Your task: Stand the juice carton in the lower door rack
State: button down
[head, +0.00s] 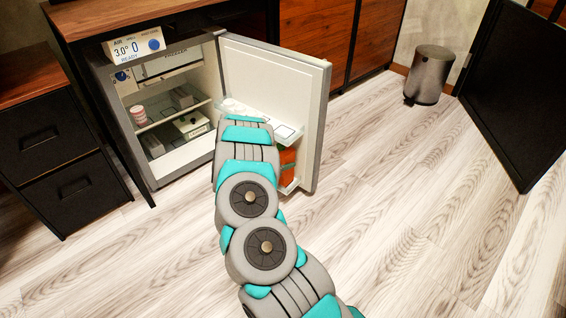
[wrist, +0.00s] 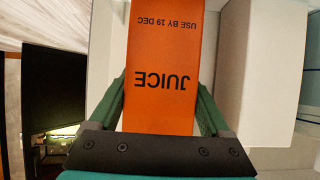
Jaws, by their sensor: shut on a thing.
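The juice carton (wrist: 165,50) is orange, with "JUICE" and "USE BY 19 DEC" upside down in the wrist view. My gripper (wrist: 162,85) is shut on it, one finger along each side. In the head view, part of the orange carton (head: 288,158) shows past my arm, at the inner side of the open fridge door (head: 272,75). The lower door rack (head: 291,187) shows as a pale edge just below the carton. My arm hides my gripper and most of the rack there. I cannot tell whether the carton touches the rack floor.
The open fridge (head: 150,165) has shelves holding a striped cup (head: 139,115) and several boxes. An upper door rack (head: 287,132) sits above the carton. A white block-like thing (wrist: 258,60) stands close beside my gripper. The wooden floor (head: 420,200) to the right is clear.

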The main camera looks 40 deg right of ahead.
grip_release()
dwell(0.3)
